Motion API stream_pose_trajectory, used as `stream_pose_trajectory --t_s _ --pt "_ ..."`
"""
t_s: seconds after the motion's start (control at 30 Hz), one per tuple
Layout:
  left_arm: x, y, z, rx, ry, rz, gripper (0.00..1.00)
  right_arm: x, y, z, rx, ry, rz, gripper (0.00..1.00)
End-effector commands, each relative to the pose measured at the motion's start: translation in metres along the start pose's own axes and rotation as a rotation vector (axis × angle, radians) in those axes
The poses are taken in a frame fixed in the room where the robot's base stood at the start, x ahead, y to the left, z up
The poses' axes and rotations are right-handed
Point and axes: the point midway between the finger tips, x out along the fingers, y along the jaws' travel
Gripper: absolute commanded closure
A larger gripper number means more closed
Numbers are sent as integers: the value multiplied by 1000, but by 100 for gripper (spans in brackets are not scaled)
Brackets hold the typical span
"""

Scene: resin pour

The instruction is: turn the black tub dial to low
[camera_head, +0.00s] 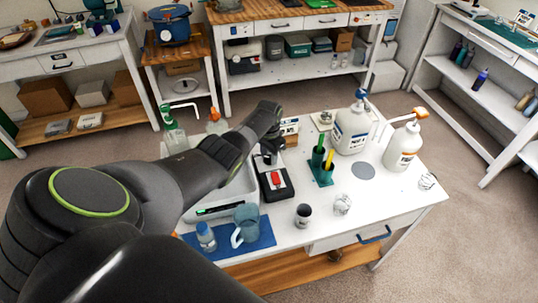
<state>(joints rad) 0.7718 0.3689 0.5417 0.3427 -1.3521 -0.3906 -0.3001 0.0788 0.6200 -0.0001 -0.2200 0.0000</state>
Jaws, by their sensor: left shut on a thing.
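The white tub (243,206) stands on the left half of the white bench, with a green-lit display (206,211) on its front. My left arm crosses over it and hides much of it. My left gripper (268,157) points down by the tub's right side, just behind a black device (266,190) with a red part (276,180). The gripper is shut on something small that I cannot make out. I cannot pick out the black dial or its setting. My right gripper is not in view.
A blue mat (262,240) at the front holds a blue jug (245,226) and a small bottle (206,237). To the right are a green holder (321,172), two white pump bottles (352,130) (403,146) and a dark cup (303,215).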

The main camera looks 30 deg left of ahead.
Motion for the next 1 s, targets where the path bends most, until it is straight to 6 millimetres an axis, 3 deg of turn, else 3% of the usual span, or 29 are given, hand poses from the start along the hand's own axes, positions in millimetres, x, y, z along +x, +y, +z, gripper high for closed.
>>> stream_pose_trajectory --t_s 0.07,0.1,0.27,0.67,1.0 --pt "0 0 0 0 0 -1 87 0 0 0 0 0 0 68" --pt "0 0 0 1 0 -1 62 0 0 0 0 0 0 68" --pt "0 0 0 1 1 -1 43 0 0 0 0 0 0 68" --pt "-8 -1 -1 2 3 -1 43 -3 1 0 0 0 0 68" --pt "-56 -1 -1 2 4 -2 43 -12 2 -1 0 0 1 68"
